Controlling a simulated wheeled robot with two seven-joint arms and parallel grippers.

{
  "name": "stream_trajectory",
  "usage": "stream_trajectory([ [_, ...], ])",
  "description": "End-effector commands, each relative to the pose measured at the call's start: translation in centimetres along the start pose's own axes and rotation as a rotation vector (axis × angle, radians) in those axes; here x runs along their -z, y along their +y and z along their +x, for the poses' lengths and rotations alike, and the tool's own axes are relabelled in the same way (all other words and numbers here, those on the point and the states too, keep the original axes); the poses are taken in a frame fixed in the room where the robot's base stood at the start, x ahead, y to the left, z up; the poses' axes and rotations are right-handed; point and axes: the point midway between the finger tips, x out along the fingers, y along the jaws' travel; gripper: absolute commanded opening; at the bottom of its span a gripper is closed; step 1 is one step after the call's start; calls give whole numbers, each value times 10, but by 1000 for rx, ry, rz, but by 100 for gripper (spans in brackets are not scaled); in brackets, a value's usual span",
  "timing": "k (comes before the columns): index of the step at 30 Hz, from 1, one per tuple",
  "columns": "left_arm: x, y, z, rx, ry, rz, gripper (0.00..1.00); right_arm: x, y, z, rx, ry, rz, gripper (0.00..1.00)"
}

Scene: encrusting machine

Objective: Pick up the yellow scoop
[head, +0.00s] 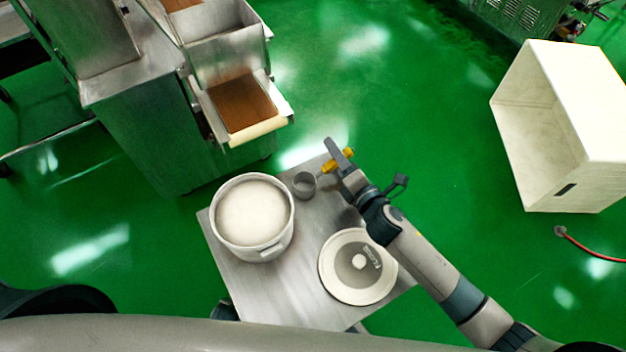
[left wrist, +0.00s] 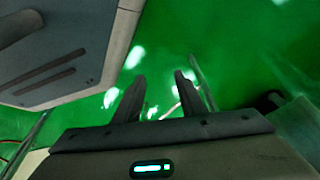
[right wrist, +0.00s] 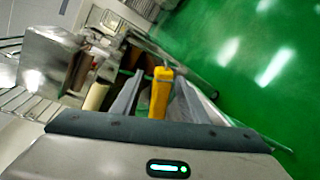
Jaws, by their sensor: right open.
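The yellow scoop's handle (head: 329,167) shows on both sides of my right gripper's fingers, above the back right of the metal table. In the right wrist view the yellow handle (right wrist: 161,93) lies between the two fingers. My right gripper (head: 334,151) is open around it; I cannot tell whether a finger touches it. A grey cup (head: 304,184) is left of the handle, beside the pot; whether it joins the handle is unclear. My left gripper (left wrist: 158,90) is open and empty in the left wrist view.
A white pot (head: 283,246) of pale contents stands on the metal table (head: 240,290). A round lid (head: 335,284) lies at the table's right, close to my right forearm. The steel machine (head: 140,135) stands behind left. A cream bin (head: 590,150) stands at right on open green floor.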

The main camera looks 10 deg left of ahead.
Motion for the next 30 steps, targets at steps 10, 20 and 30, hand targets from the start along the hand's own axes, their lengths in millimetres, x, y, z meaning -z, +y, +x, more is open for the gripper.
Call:
stream_trajectory([
  [10,-13,-10,-3,10,-68,-7,37,0,-1,20,1,0,1,40],
  [20,-13,-10,-3,9,-67,-7,37,0,-1,20,1,0,1,40],
  [30,-13,-10,-3,9,-67,-7,37,0,0,20,0,0,1,0],
])
